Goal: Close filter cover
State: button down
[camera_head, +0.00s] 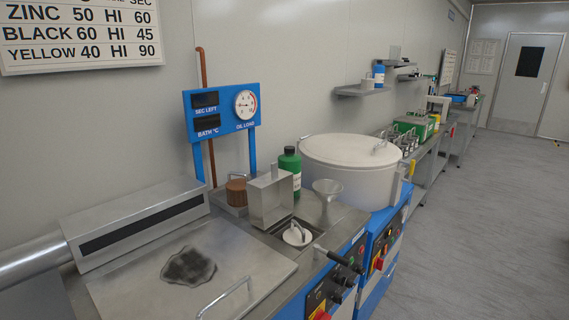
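A square metal box-shaped piece (268,202) with a small handle at its upper left stands upright at the back edge of a dark recess in the steel bench top. It looks like a raised cover, but I cannot tell for sure that it is the filter cover. A round pale disc (297,237) with a loop handle sits in the recess in front of it. My gripper is not in view.
A green bottle (290,165), a brown round filter-like piece (236,191) and a metal funnel (327,192) stand close around the recess. A black-gripped lever (338,257) projects at the front. A large white lidded drum (350,165) is behind; grey floor (490,210) is clear at right.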

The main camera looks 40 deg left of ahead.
aim_at(270, 194)
jog(key=i, duration=1.15)
jog(key=u, duration=1.6)
